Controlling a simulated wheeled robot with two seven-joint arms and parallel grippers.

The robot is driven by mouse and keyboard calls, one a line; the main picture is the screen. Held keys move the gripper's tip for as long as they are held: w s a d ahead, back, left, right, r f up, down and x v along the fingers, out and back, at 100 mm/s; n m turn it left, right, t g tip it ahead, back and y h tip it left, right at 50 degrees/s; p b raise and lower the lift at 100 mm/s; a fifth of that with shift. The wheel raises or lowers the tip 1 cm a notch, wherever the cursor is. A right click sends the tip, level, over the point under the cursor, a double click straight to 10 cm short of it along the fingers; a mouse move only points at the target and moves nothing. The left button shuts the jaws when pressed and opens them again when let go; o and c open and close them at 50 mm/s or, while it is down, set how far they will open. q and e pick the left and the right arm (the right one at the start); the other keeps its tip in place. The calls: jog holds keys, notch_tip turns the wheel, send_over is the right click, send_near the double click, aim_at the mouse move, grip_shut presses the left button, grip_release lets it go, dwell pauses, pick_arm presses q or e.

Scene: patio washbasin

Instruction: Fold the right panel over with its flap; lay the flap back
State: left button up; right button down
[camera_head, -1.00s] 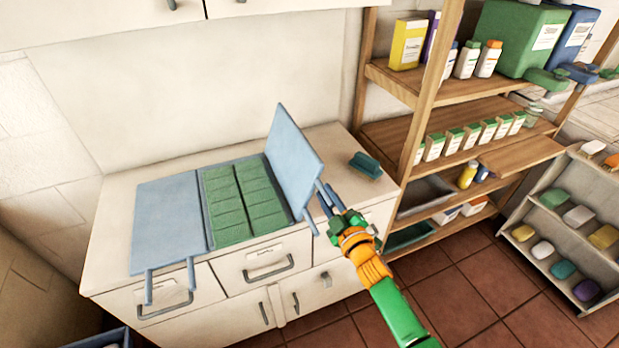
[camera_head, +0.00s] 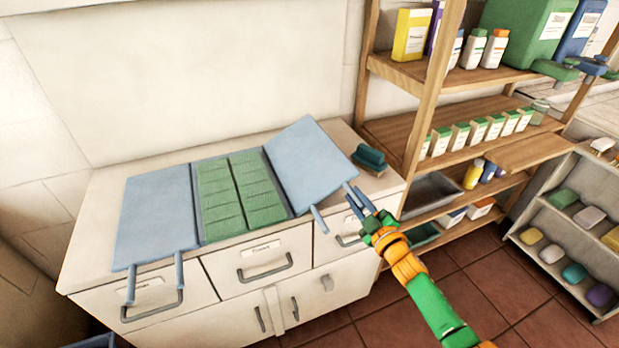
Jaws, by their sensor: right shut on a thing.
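The blue right panel (camera_head: 308,165) is hinged beside the green block-filled middle section (camera_head: 240,190) on the white counter. It is tilted up, leaning outward to the right. Two thin blue bars stick out from its front edge, one showing free at the front (camera_head: 318,219). My right gripper (camera_head: 357,200) is shut at the other bar, at the panel's right front corner; its fingers partly hide the hold. The blue left panel (camera_head: 155,215) lies flat to the left, its handle-like bars hanging over the counter's front edge. My left gripper is out of view.
A teal brush-like block (camera_head: 369,157) sits on the counter right of the panel. A wooden shelf (camera_head: 455,85) with bottles and boxes stands close on the right. White drawers (camera_head: 262,258) with grey handles are below the counter.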

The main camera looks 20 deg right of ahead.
notch_tip(320, 180, down, 7)
jog(key=d+b, duration=0.1)
jog(key=b, duration=0.5)
jog(key=shift+d+f+b, duration=0.15)
jog(key=shift+b, duration=0.25)
grip_release()
jog(key=s+r+p, duration=0.2)
jog(key=s+p, duration=0.5)
jog(key=s, duration=0.4)
jog(key=shift+d, duration=0.45)
